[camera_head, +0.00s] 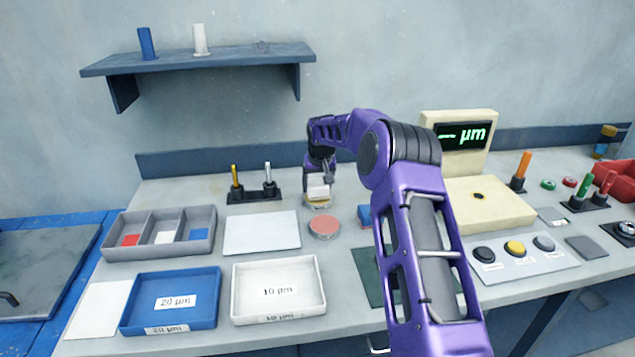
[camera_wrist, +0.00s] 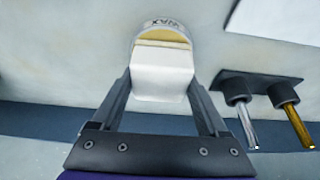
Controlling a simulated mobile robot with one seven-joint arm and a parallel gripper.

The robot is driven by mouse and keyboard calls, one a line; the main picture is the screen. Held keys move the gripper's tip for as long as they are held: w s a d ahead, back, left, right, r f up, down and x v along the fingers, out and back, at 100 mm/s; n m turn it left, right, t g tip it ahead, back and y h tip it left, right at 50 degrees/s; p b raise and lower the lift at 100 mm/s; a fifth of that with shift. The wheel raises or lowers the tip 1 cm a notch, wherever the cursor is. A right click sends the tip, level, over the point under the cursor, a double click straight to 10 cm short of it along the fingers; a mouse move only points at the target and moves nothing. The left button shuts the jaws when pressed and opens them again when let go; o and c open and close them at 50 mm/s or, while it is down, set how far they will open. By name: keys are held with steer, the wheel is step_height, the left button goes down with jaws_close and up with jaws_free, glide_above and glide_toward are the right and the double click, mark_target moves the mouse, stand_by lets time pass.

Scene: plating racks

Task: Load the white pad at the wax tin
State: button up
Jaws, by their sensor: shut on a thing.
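My gripper (camera_head: 318,180) is shut on a white pad (camera_head: 318,191), a small white block. In the wrist view the white pad (camera_wrist: 162,75) sits between the two fingers of my gripper (camera_wrist: 162,90). The wax tin (camera_head: 317,203) is a low round tin with yellowish wax, right under the pad. In the wrist view the wax tin (camera_wrist: 163,27) shows its WAX label just beyond the pad's far end. The pad overlaps the tin in both views; I cannot tell whether it touches the wax.
A round tin with a pink surface (camera_head: 324,227) stands just in front. A small rack with two pens (camera_head: 254,195) is to the left, and a white plate (camera_head: 262,233) lies front left. A three-part grey tray (camera_head: 159,233), a blue tray (camera_head: 172,301) and a white tray (camera_head: 278,290) stand farther forward.

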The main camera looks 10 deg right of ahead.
mark_target(316, 178)
steer(key=shift+f+b, duration=0.35)
steer(key=shift+f, duration=0.3)
stand_by(1.8)
steer(key=shift+r+p, duration=0.75)
steer(key=shift+r, duration=2.85)
